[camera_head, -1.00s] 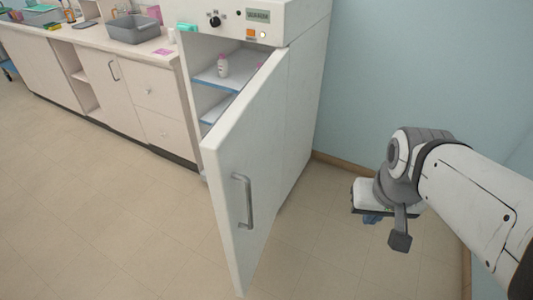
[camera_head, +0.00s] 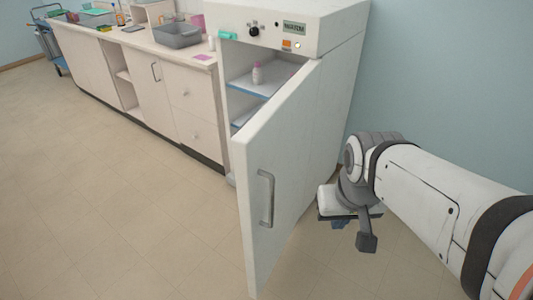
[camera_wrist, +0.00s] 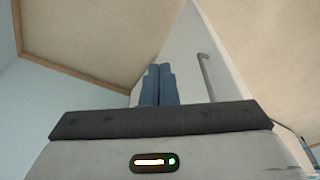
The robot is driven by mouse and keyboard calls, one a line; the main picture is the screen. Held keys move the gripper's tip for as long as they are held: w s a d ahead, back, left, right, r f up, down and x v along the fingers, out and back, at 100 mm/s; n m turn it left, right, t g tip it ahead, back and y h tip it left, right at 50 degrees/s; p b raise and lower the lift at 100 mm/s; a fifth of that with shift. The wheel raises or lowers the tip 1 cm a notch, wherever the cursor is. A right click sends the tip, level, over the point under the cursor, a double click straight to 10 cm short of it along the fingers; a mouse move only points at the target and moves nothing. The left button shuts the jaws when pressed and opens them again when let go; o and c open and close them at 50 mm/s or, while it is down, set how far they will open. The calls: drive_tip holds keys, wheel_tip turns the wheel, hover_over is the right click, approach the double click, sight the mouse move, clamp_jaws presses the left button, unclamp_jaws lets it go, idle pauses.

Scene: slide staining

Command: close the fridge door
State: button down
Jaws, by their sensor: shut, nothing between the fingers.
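The white fridge (camera_head: 335,110) stands at the end of the counter with its door (camera_head: 275,170) swung wide open toward me. A grey bar handle (camera_head: 266,198) is on the door's face. My gripper's blue fingers (camera_wrist: 159,85) are together and empty, to the left of the handle. In the head view, my gripper (camera_head: 342,219) is right of the door, mostly hidden by my wrist.
A counter with drawers (camera_head: 185,95) runs left from the fridge, with a grey bin (camera_head: 177,34) on top. A blue cart (camera_head: 50,45) stands at the far left. The floor (camera_head: 120,200) left of the door is clear. A blue wall (camera_head: 450,90) is on the right.

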drive_tip(key=m+t+y+b, duration=0.2)
drive_tip(key=m+y+b, duration=0.8)
drive_tip(key=m, duration=1.4)
approach(264, 216)
drive_tip(key=shift+w+a+f+h+b, duration=0.35)
drive_tip(key=shift+a+f+b, duration=0.1)
drive_tip(key=shift+a, duration=0.35)
drive_tip(key=shift+w+a+f+h+b, duration=0.35)
drive_tip(key=shift+a+f, duration=0.1)
drive_tip(key=shift+a, duration=0.35)
drive_tip(key=shift+w+a+f+h+b, duration=0.3)
drive_tip(key=shift+w+a+f+b, duration=0.1)
drive_tip(key=shift+a, duration=0.4)
